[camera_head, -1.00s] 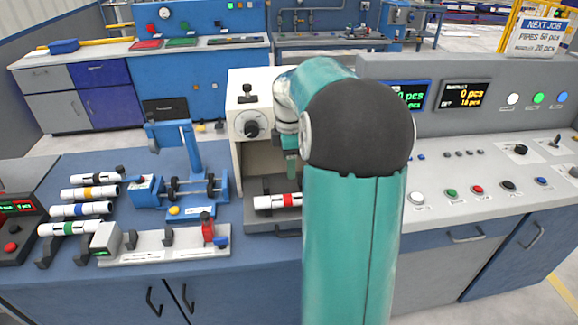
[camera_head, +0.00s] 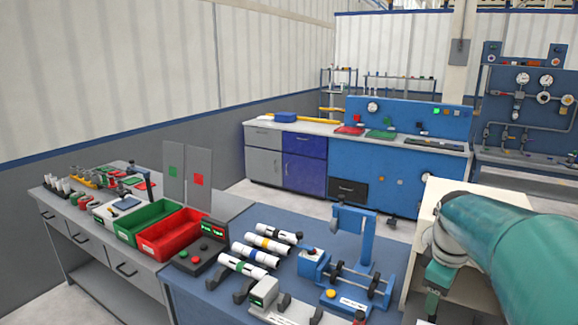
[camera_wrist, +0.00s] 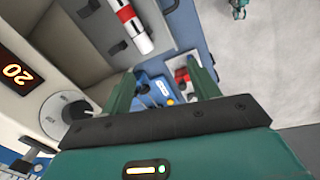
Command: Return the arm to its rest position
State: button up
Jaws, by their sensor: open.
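My gripper (camera_wrist: 163,92) shows at the centre of the wrist view, its two green fingers apart with nothing between them. In the head view my teal arm comes in from the right edge, and the gripper (camera_head: 433,302) hangs down at the lower right by the beige machine (camera_head: 417,255). In the wrist view a white pipe with a red band (camera_wrist: 134,22) lies in the machine's open bay, apart from the fingers. The machine's round dial (camera_wrist: 76,112) is left of the gripper.
White pipes with coloured bands (camera_head: 256,256) lie on a rack on the blue bench, beside a blue fixture (camera_head: 347,262). Green (camera_head: 146,222) and red (camera_head: 170,236) bins stand on the left bench. Blue cabinets (camera_head: 303,165) stand behind, with open floor between.

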jog(key=s+a+m+t, duration=0.2)
jog(key=s+a+m, duration=0.2)
jog(key=s+a, duration=0.3)
jog(key=s+a+r+m+t+y, duration=0.1)
jog(key=s+a+m+t, duration=0.1)
jog(key=s+a+m, duration=0.2)
jog(key=s+a, duration=0.3)
jog(key=a, duration=0.5)
jog(key=shift+s+a, duration=0.25)
jog(key=shift+s, duration=0.1)
